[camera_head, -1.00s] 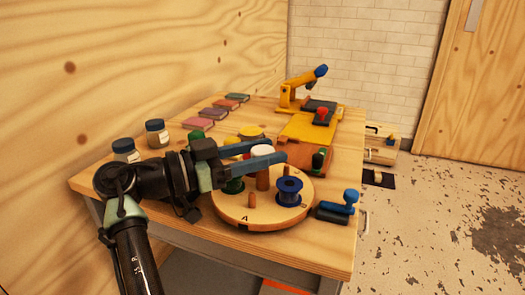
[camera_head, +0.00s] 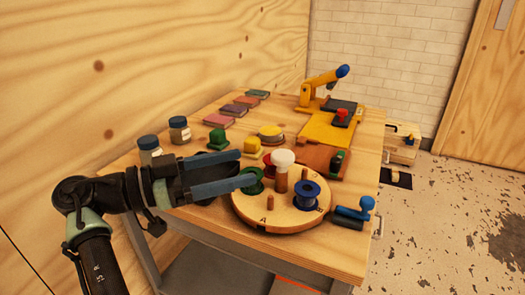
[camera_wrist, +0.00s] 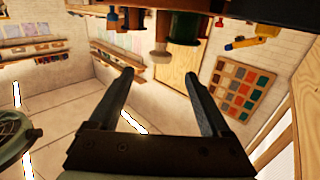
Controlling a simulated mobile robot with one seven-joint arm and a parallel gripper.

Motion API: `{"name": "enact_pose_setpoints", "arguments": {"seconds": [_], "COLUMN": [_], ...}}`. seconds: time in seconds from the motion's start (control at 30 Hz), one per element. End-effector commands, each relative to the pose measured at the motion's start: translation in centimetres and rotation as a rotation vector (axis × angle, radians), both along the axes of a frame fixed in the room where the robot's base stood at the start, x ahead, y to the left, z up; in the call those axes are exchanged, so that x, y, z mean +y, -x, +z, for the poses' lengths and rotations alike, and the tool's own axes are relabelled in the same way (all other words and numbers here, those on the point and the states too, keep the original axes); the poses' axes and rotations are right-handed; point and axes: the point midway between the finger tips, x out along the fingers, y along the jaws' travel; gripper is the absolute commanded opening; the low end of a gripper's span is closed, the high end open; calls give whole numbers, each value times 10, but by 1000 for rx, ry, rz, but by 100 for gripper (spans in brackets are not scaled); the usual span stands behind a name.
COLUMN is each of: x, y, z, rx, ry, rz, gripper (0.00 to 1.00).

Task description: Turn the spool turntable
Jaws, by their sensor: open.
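The round wooden spool turntable (camera_head: 285,217) lies near the table's front edge, with letters by its rim. A white knob (camera_head: 283,157) tops a brown post at its middle. A blue spool (camera_head: 307,194) sits on its right side. A green spool (camera_head: 254,187) and a red spool (camera_head: 266,159) are on its left side, partly hidden. A bare peg (camera_head: 270,202) stands at the front. My gripper (camera_head: 248,168) is open and empty, with its blue-grey fingers level, left of the knob and apart from it. The lower finger overlaps the green spool; contact is unclear. The open fingers (camera_wrist: 158,72) also show in the wrist view.
Two jars (camera_head: 179,130) stand at the left. A yellow lever device (camera_head: 322,88) stands at the back. The wall rises along the table's left side.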

Motion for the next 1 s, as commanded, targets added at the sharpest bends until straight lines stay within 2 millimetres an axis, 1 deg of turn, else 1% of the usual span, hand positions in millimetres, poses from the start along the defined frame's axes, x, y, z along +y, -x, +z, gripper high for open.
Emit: {"name": "enact_pose_setpoints", "arguments": {"seconds": [0.03, 0.1, 0.2, 0.33, 0.57, 0.67, 0.7, 0.77, 0.8, 0.87, 0.93, 1.0], "x": [10, 19, 28, 33, 33, 32, 30, 25, 21, 15, 8, 3], "y": [3, 7, 10, 13, 13, 11, 9, 3, -4, -16, -31, -44], "z": [3, 2, 1, 0, 0, 0, 1, 1, 2, 4, 12, 26], "rx": [0, 1, 0, 0, 0, 3, 11, 34, 55, 88, 117, 121], "ry": [2, 3, 1, 1, 1, -5, -16, -43, -68, -113, -167, -200], "rz": [3, 3, 1, 0, 0, 6, 17, 53, 90, 170, 293, 433], "gripper": [82, 82, 82, 82, 82, 66, 58, 48, 40, 30, 17, 4]}}
